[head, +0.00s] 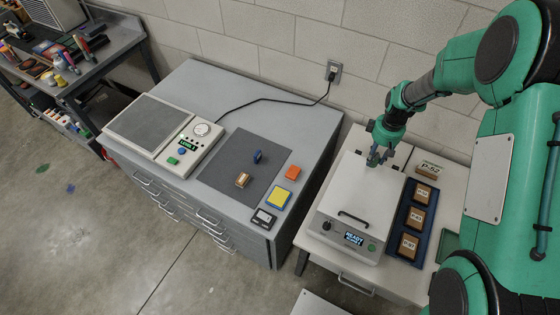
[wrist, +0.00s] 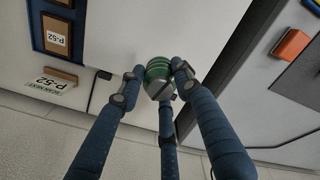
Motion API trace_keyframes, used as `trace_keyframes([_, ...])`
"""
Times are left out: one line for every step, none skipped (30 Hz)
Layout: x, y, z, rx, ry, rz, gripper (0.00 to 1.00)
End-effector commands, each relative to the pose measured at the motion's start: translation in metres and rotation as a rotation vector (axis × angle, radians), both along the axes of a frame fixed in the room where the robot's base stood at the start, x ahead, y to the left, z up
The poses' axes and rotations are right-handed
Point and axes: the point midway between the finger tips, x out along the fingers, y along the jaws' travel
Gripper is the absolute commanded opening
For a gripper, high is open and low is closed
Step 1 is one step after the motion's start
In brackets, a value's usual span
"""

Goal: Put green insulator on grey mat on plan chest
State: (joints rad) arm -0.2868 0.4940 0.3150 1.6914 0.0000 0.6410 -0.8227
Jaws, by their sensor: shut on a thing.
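My gripper (head: 377,156) is above the white lidded machine in the head view. In the wrist view its blue fingers (wrist: 158,82) are closed around the green insulator (wrist: 160,70), a ribbed, shiny green piece with a grey end. In the head view the insulator cannot be made out between the fingers. The dark grey mat (head: 222,170) lies on the grey plan chest (head: 258,92), to the left of my gripper.
The white machine (head: 335,208) has a front handle and a "READY" display. A blue tray (head: 399,240) of labelled brown blocks lies to its right. An orange block (head: 292,172), a yellow-blue pad (head: 278,198) and a scale-like instrument (head: 201,152) flank the mat. A black cable (head: 262,100) crosses behind.

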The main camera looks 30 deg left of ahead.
Motion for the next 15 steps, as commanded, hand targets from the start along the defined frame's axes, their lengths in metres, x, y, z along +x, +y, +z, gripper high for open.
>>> trace_keyframes([-0.003, 0.020, -0.001, 0.000, 0.001, 0.042, 0.05])
trace_keyframes([-0.004, 0.030, -0.001, 0.000, 0.001, 0.064, 0.05])
trace_keyframes([-0.006, 0.043, -0.001, 0.000, 0.000, 0.095, 0.05])
trace_keyframes([-0.008, 0.053, 0.000, 0.000, 0.000, 0.118, 0.05])
trace_keyframes([-0.010, 0.063, 0.000, 0.000, 0.000, 0.140, 0.05])
trace_keyframes([-0.012, 0.077, -0.001, 0.000, 0.000, 0.171, 0.05])
trace_keyframes([-0.015, 0.087, -0.001, 0.000, 0.000, 0.194, 0.05])
trace_keyframes([-0.017, 0.097, -0.001, 0.000, 0.000, 0.216, 0.05])
trace_keyframes([-0.020, 0.110, -0.001, 0.000, -0.001, 0.246, 0.05])
trace_keyframes([-0.023, 0.120, -0.001, 0.000, -0.001, 0.270, 0.05])
trace_keyframes([-0.026, 0.130, -0.001, 0.000, 0.000, 0.293, 0.05])
trace_keyframes([-0.031, 0.143, -0.002, 0.000, 0.000, 0.322, 0.05])
trace_keyframes([-0.034, 0.153, -0.002, 0.000, 0.000, 0.346, 0.05])
trace_keyframes([-0.037, 0.163, -0.001, 0.000, 0.000, 0.369, 0.05])
trace_keyframes([-0.042, 0.176, -0.001, 0.000, 0.000, 0.398, 0.05])
